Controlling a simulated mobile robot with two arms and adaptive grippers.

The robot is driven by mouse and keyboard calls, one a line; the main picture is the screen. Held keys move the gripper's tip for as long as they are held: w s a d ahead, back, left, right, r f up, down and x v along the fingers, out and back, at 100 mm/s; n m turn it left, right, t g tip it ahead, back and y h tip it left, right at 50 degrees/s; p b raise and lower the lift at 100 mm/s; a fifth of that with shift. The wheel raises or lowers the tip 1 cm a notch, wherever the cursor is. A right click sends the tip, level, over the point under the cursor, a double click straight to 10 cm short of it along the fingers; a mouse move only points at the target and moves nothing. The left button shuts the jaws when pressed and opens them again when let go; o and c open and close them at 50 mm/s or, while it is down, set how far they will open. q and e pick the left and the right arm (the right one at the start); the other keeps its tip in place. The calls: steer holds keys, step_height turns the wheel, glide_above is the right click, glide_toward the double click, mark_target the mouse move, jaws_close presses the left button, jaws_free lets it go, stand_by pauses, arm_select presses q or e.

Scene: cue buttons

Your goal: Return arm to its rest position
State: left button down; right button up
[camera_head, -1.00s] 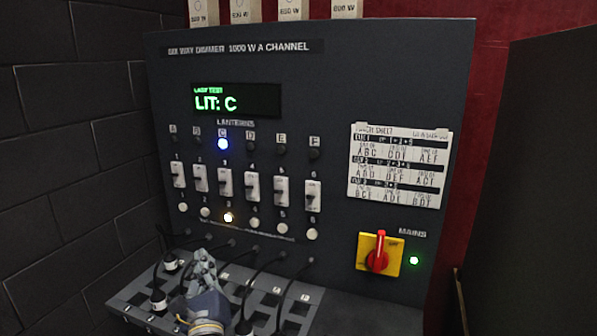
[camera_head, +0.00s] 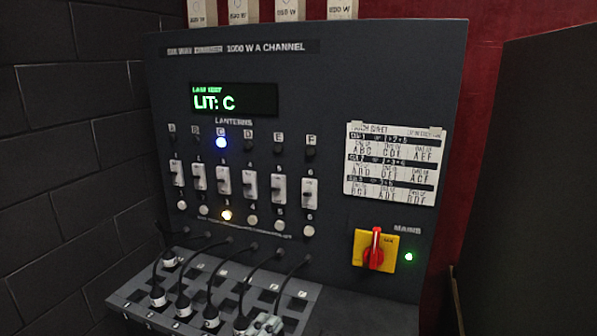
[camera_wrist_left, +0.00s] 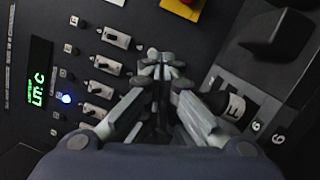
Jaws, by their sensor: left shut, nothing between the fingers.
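My left gripper (camera_head: 266,325) shows only by its grey fingertips at the bottom edge of the head view, over the front of the plug tray. In the left wrist view the gripper (camera_wrist_left: 162,62) is shut and empty, its fingers together in front of the dimmer panel. The dark dimmer panel (camera_head: 330,95) has a display (camera_head: 235,100) reading "LIT: C". The blue lamp C (camera_head: 221,143) and the button under switch 3 (camera_head: 227,215) glow. My right gripper is not in view.
A tray (camera_head: 345,310) with several cabled plugs (camera_head: 158,296) juts out below the panel. A red-and-yellow mains switch (camera_head: 375,250) sits at lower right beside a green light (camera_head: 409,257). A paper patch sheet (camera_head: 394,163) hangs above it. A dark brick wall stands left.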

arm_select(q)
steer(key=s+f+m+g+y, duration=0.2)
steer(key=s+f+m+g, duration=0.5)
steer(key=s+f+m, duration=0.5)
steer(key=s+a+f+m+g+y, duration=0.6)
steer(key=s+a+f, duration=0.4)
steer(key=s+a, duration=0.4)
steer(key=s+f+g+y, duration=0.1)
steer(key=s+f+g, duration=0.15)
steer(key=f, duration=2.55)
steer(key=s+a+f, duration=0.3)
steer(key=s+f, duration=1.1)
steer(key=s, duration=0.2)
steer(key=shift+s+f+y, duration=0.15)
steer(key=shift+s+y, duration=0.1)
steer(key=shift+y, duration=0.05)
